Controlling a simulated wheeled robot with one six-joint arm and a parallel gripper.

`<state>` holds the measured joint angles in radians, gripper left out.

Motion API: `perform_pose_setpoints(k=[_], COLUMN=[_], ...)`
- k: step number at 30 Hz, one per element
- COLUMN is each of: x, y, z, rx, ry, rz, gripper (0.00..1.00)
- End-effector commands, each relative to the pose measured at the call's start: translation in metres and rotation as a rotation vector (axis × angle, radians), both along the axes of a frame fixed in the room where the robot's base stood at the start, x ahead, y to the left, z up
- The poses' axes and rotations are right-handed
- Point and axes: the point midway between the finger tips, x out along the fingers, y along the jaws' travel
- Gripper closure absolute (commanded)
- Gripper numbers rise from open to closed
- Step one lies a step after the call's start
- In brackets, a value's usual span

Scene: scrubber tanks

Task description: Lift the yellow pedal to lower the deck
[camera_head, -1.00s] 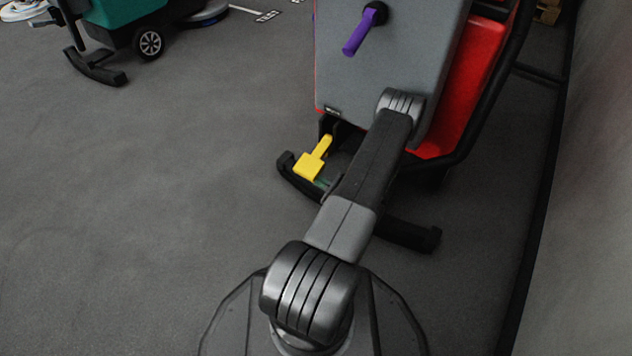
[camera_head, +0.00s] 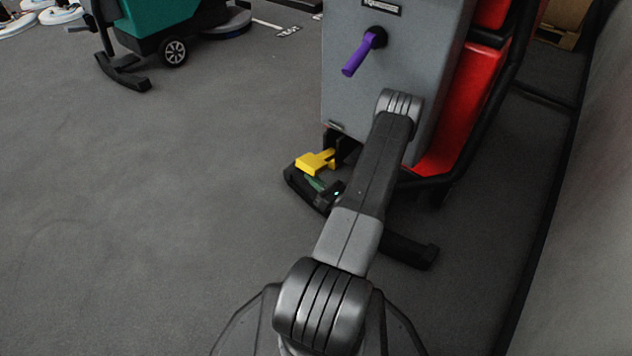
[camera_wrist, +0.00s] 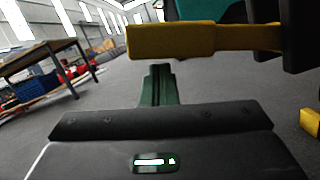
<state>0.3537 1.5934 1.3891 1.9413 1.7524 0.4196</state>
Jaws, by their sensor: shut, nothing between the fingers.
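The yellow pedal (camera_head: 316,161) sticks out low at the back of the grey and red scrubber tank (camera_head: 385,85). In the wrist view the pedal (camera_wrist: 172,41) spans the upper right as a wide flat bar. My gripper (camera_head: 318,184) is shut and empty, low beneath the pedal. In the wrist view its green fingers (camera_wrist: 158,72) point forward with their tips just under the pedal's lower edge. I cannot tell whether they touch it. My arm hides part of the tank's lower side.
A purple lever (camera_head: 360,54) sticks out of the tank above. A black curved foot (camera_head: 410,250) lies below right. A wall (camera_head: 590,220) runs along the right. A green scrubber (camera_head: 160,25) stands far left. A workbench (camera_wrist: 45,68) shows in the wrist view. The left floor is clear.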

Motion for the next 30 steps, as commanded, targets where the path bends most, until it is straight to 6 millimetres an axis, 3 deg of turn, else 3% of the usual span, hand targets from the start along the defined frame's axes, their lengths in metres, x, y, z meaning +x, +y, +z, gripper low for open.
perform_pose_setpoints(k=[12, 24, 30], x=[0.000, 0.001, -0.007], y=[0.000, -0.001, -0.012], z=[0.012, 0.013, 0.005], rx=[0.052, 0.053, 0.053], ry=[0.069, 0.066, 0.068], rz=[0.000, -0.001, -0.001], gripper=[1.00, 1.00, 1.00])
